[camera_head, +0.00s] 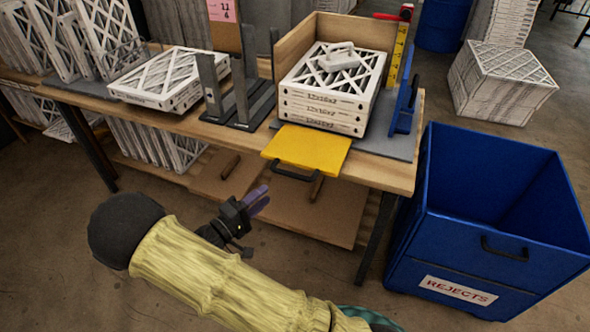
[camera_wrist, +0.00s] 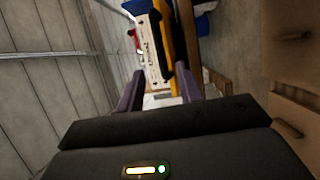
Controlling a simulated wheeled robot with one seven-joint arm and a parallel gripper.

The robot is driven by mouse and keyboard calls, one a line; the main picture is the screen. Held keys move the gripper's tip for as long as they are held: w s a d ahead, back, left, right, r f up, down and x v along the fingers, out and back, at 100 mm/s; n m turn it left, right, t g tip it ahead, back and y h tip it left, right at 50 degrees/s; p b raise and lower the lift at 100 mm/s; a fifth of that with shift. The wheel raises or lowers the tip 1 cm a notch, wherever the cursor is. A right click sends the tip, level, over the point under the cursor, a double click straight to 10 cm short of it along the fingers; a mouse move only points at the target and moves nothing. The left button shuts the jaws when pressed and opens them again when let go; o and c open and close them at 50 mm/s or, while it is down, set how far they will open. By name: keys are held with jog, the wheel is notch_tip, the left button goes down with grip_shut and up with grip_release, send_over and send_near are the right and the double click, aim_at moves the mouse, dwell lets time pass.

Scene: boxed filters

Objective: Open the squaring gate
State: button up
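The squaring gate appears to be the yellow panel (camera_head: 306,150) with a black bar handle (camera_head: 296,175) on its front edge. It lies roughly flat at the table's front edge, before a stack of white filters (camera_head: 322,108) whose labelled fronts show. In the wrist view the yellow panel (camera_wrist: 166,18) is seen nearly edge-on, with the dark handle (camera_wrist: 186,58) beside it. My gripper (camera_head: 258,200) is in front of and below the panel, to the left of the handle, apart from it. Its fingers (camera_wrist: 160,88) are spread with nothing between them.
A wooden fence (camera_head: 295,45) stands around the stack's back and left. A blue upright plate (camera_head: 405,105) is at its right. Dark metal uprights (camera_head: 240,95) and another filter stack (camera_head: 165,85) stand left. A blue rejects bin (camera_head: 455,265) is right of the table. A shelf lies below.

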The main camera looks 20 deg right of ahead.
aim_at(288, 175)
jog(key=x, duration=1.3)
jog(key=shift+p, duration=0.3)
grip_shut()
jog(key=shift+r, duration=0.1)
